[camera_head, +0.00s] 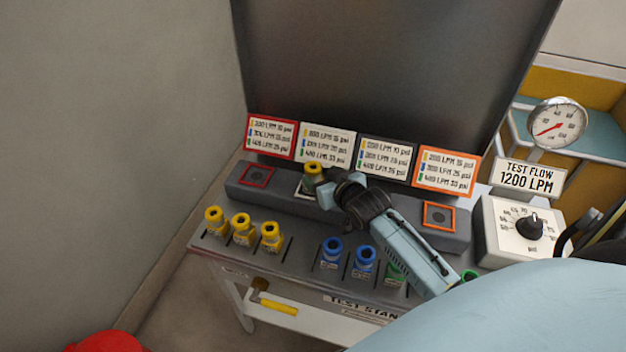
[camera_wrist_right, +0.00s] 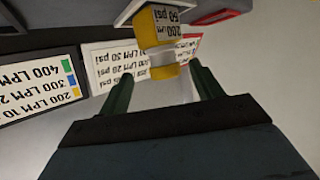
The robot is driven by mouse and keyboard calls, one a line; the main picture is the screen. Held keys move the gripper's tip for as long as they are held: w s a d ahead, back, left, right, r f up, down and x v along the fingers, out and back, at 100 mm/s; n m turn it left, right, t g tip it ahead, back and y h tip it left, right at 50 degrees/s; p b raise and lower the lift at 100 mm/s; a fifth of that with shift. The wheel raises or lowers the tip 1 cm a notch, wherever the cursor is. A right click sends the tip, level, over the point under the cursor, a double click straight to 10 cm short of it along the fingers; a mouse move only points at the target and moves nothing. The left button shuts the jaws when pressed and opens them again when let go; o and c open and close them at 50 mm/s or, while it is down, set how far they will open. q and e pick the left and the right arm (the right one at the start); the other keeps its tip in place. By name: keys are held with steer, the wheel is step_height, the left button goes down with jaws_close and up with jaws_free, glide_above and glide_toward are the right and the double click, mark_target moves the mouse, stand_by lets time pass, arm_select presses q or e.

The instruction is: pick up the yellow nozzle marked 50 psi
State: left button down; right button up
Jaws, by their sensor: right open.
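A yellow nozzle (camera_head: 313,171) stands in the white-framed socket of the grey block. In the right wrist view this nozzle (camera_wrist_right: 166,28) appears upside down, with a label that reads 200 LPM 50 psi. My right gripper (camera_head: 326,186) is beside it, coming from the right. In the right wrist view its two dark green fingers (camera_wrist_right: 160,72) are apart, with the nozzle's end about between their tips and a gap on each side. Three other yellow nozzles (camera_head: 241,229) stand in the rack at the front left; their labels are too small to read. My left gripper is not in view.
Blue nozzles (camera_head: 364,262) and a green nozzle (camera_head: 394,274) stand in the front rack near my forearm. Sign cards (camera_head: 326,145) line the block's back. The red-framed socket (camera_head: 257,176) and orange-framed socket (camera_head: 438,215) look empty. A gauge (camera_head: 557,124) and dial box (camera_head: 515,232) stand right.

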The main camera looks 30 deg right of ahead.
mark_target(310, 170)
steer(key=shift+a+b+x, duration=0.15)
steer(key=shift+b+x, duration=0.05)
steer(key=shift+x, duration=1.55)
steer(key=shift+a+b+x, duration=0.15)
steer(key=shift+x, duration=1.6)
steer(key=shift+s+f, duration=0.1)
steer(key=shift+c, duration=0.3)
steer(key=c, duration=1.2)
